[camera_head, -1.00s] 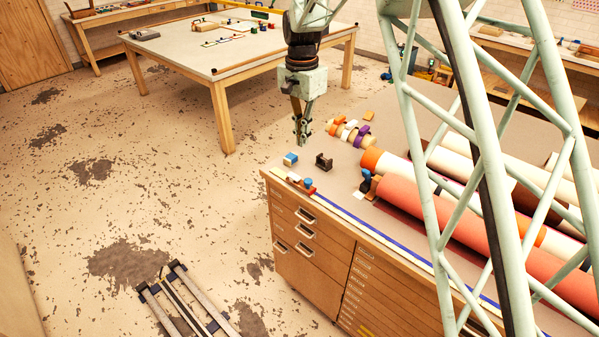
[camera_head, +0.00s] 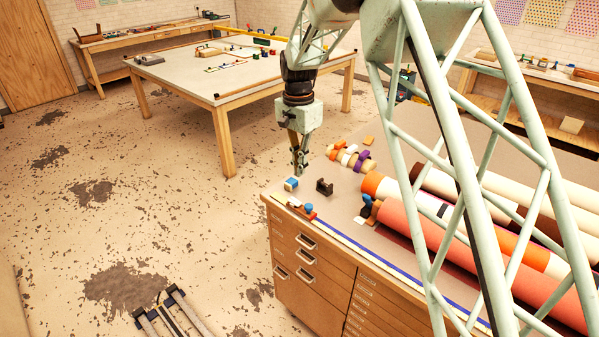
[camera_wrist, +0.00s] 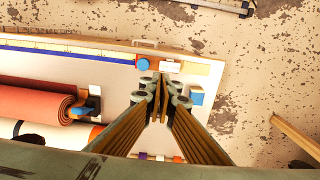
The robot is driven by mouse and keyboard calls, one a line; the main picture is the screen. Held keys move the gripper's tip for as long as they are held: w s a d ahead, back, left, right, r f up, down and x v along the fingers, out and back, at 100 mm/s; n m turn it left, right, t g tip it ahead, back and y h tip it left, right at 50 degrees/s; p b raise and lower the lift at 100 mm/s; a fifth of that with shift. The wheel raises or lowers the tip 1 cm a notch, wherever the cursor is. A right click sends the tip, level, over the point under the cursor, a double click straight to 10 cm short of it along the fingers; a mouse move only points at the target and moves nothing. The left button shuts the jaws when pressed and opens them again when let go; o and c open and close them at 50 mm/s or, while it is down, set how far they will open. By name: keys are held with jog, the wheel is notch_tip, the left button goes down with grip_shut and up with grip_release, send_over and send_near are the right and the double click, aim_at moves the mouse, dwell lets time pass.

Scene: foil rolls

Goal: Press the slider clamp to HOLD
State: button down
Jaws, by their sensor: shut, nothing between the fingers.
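A small red-orange block with a blue knob (camera_head: 309,209) sits on the pale strip along the cabinet top's front edge. It looks like the slider clamp, but I can read no HOLD mark. In the wrist view its blue knob (camera_wrist: 143,66) is just beyond my fingertips, with a red-orange part to its right. My gripper (camera_head: 299,170) points down above the cabinet top, behind the clamp and apart from it. In the wrist view my gripper (camera_wrist: 160,88) has its fingers together and empty.
A blue and white block (camera_head: 291,184) and a dark bracket (camera_head: 324,187) stand near my fingertips. A dark holder with a blue top (camera_head: 367,205) stands by the red roll (camera_head: 440,245). Other rolls fill the right. Small coloured pieces (camera_head: 350,157) lie behind.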

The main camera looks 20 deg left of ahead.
send_near(301, 208)
jog(key=f, duration=0.5)
jog(key=shift+w+a+f+p, duration=0.1)
jog(key=shift+w+a+p, duration=0.1)
jog(key=shift+p, duration=0.1)
jog(key=shift+f, duration=0.15)
dwell(0.4)
jog(key=shift+s+d+f+b, duration=0.1)
jog(key=shift+d+f+b, duration=0.05)
jog(key=shift+f+b, duration=0.3)
jog(key=shift+r, duration=0.4)
jog(key=shift+r, duration=0.35)
jog(key=shift+r+p, duration=0.3)
jog(key=shift+p, duration=0.05)
